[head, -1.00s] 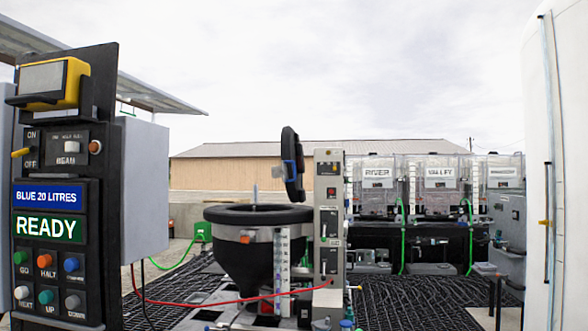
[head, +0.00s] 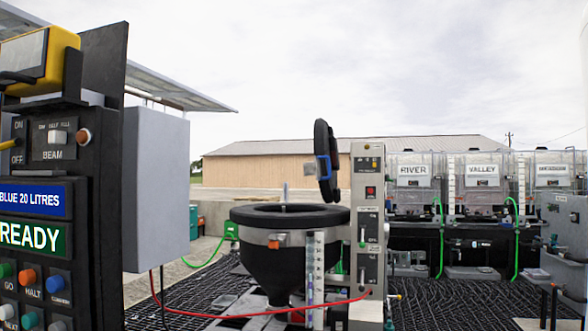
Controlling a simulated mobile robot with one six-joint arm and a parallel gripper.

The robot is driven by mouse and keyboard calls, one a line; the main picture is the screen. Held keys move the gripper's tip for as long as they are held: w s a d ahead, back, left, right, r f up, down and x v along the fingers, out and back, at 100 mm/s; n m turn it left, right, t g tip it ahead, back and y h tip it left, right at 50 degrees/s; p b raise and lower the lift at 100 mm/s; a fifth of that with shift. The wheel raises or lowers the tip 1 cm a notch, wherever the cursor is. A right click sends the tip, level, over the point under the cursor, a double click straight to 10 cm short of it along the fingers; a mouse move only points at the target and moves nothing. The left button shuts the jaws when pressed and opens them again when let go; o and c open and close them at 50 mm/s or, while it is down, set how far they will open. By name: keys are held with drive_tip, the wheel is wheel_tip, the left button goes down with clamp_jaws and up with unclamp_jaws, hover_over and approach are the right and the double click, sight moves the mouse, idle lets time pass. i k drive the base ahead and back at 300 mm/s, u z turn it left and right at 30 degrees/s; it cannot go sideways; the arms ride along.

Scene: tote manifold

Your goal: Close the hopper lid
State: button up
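The hopper (head: 278,262) is a black funnel with a thick round black rim, standing ahead near the middle of the head view. Its lid (head: 323,150) stands open, upright and nearly edge-on, above the right side of the rim. An orange knob (head: 274,244) shows on the hopper's front. My gripper is not in view.
A black control panel (head: 40,160) reading "READY" stands close at the left, with a grey box (head: 156,190) beside it. A grey switch column (head: 369,220) stands right of the hopper. A red hose (head: 250,313) crosses in front. Clear labelled totes (head: 414,185) stand behind right.

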sight(325, 164)
drive_tip(key=u, duration=0.1)
drive_tip(key=i, duration=2)
drive_tip(key=z, duration=0.6)
drive_tip(key=k, duration=0.75)
drive_tip(key=z, duration=0.2)
drive_tip(key=i, duration=0.8)
drive_tip(key=u, duration=0.05)
